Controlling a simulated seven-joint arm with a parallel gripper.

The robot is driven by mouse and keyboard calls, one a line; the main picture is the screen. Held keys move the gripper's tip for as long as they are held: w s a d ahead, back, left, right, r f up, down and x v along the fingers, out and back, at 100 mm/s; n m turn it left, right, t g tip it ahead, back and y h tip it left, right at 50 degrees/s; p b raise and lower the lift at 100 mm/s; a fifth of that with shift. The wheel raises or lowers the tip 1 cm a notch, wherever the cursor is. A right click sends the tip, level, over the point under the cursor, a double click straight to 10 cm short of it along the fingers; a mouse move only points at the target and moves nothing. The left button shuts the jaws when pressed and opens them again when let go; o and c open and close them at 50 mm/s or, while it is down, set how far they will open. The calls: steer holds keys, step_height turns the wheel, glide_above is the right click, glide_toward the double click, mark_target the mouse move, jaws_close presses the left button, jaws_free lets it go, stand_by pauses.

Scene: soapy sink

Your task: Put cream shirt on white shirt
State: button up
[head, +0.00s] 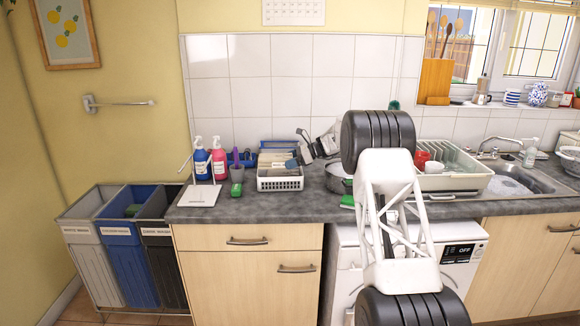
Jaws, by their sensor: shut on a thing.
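I cannot make out a cream shirt or a white shirt in the head view. My gripper (305,146) is at the end of my arm, above the counter and just right of the white basket. It is small here and partly behind my arm. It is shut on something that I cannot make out. My large black and white arm hides part of the counter and the washing machine.
Three laundry bins (92,262) stand on the floor at left; a green item (133,210) shows in the blue one. The counter (262,206) holds soap bottles (202,160), a white basket (280,182), a dish rack (452,180) and a sink (520,188). A washing machine (459,254) is below.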

steer(key=shift+f, duration=1.05)
steer(key=shift+f, duration=0.3)
steer(key=o, duration=0.8)
steer(key=shift+o, duration=0.2)
steer(key=shift+r, duration=0.1)
steer(key=shift+r, duration=0.2)
steer(key=v, duration=1.2)
steer(key=shift+s, duration=0.1)
